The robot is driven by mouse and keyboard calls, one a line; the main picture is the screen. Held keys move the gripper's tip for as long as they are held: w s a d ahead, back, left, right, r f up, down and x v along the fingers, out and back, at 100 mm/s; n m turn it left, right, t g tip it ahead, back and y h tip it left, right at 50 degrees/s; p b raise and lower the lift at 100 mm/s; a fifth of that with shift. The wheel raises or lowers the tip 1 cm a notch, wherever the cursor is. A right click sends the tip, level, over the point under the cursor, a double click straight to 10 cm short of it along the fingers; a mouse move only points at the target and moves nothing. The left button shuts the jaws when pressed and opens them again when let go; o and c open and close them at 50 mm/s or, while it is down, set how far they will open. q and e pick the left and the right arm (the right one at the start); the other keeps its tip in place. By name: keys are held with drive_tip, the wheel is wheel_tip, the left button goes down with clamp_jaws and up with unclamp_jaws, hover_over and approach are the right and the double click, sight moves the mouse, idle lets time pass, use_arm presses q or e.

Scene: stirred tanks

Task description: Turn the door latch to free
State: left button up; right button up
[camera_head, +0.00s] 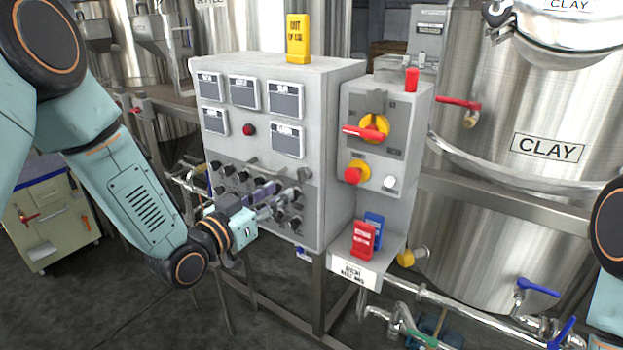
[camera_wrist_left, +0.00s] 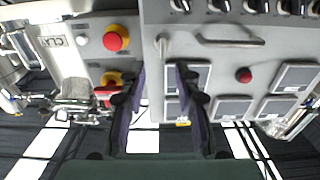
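The door latch (camera_wrist_left: 161,46) is a small grey piece near the edge of the grey cabinet's door, beside the bar handle (camera_wrist_left: 230,42). In the wrist view it lies ahead of the gap between my fingertips, apart from them. In the head view the latch (camera_head: 305,174) is small, just beyond the fingers. My left gripper (camera_head: 273,197) is in front of the cabinet's lower door; its purple-grey fingers also show in the wrist view (camera_wrist_left: 160,75). They are spread apart with nothing between them. My right gripper is out of view; only part of that arm shows at the right edge.
The grey cabinet (camera_head: 345,75) has several display panels and black knobs. A switch box with a red-yellow rotary switch (camera_head: 373,130) and red button (camera_head: 355,172) adjoins it on the right. A yellow sign (camera_head: 298,38) stands on top. A steel CLAY tank (camera_head: 555,110) is further right.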

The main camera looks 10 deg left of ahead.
sight(299, 176)
use_arm(q)
drive_tip(key=x, duration=0.7)
drive_tip(key=shift+w+a+r, duration=0.1)
drive_tip(key=shift+a, duration=0.05)
drive_tip(key=shift+a, duration=0.1)
drive_tip(key=shift+w, duration=0.15)
drive_tip(key=c, duration=0.3)
clamp_jaws()
